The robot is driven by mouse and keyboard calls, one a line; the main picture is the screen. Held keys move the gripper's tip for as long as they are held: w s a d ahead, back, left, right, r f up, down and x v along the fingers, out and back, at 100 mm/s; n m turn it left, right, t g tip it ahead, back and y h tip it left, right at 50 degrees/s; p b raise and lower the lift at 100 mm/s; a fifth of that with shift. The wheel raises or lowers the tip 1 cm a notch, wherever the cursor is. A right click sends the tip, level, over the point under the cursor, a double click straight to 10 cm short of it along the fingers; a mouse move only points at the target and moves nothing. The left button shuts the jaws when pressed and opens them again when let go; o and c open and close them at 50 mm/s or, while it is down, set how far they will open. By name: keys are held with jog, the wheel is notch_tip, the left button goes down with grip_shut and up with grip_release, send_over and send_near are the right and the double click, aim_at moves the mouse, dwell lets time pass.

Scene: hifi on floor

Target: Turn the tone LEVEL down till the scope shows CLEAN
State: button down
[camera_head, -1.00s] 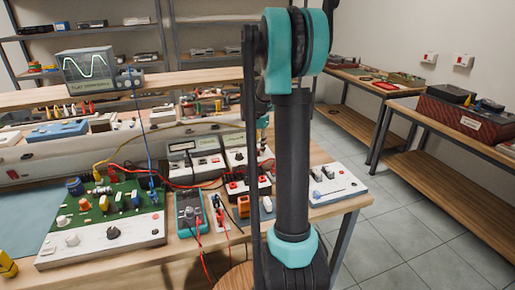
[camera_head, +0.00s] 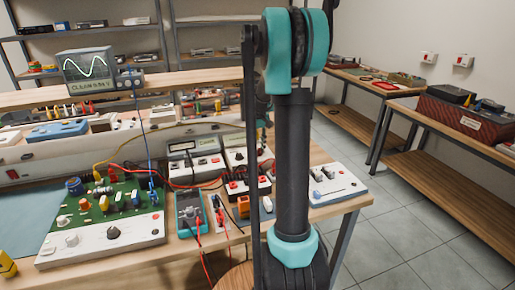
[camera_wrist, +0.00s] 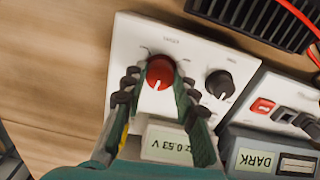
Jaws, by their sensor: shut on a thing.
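The scope (camera_head: 88,68) stands on the raised shelf at the left in the head view. Its screen shows a green wave with rounded peaks, and the strip below reads CLEAN with a small figure. In the wrist view, my gripper (camera_wrist: 159,78) is shut on the red knob (camera_wrist: 160,70) of a white panel (camera_wrist: 130,42), one finger on each side. The knob's white pointer line faces down in the picture. A small readout (camera_wrist: 170,144) on the panel shows 0.53 V, partly hidden by my gripper. In the head view my gripper is hidden behind my arm.
A black knob (camera_wrist: 219,84) sits close to the right finger on the same panel. A grey unit marked DARK (camera_wrist: 262,160) and a black finned block (camera_wrist: 262,18) lie to the right. Bare wood (camera_wrist: 50,60) is clear at the left.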

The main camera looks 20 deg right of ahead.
aim_at(258, 149)
jog(key=shift+n, duration=2.3)
jog(key=c, duration=1.2)
grip_release()
notch_tip(258, 149, up, 12)
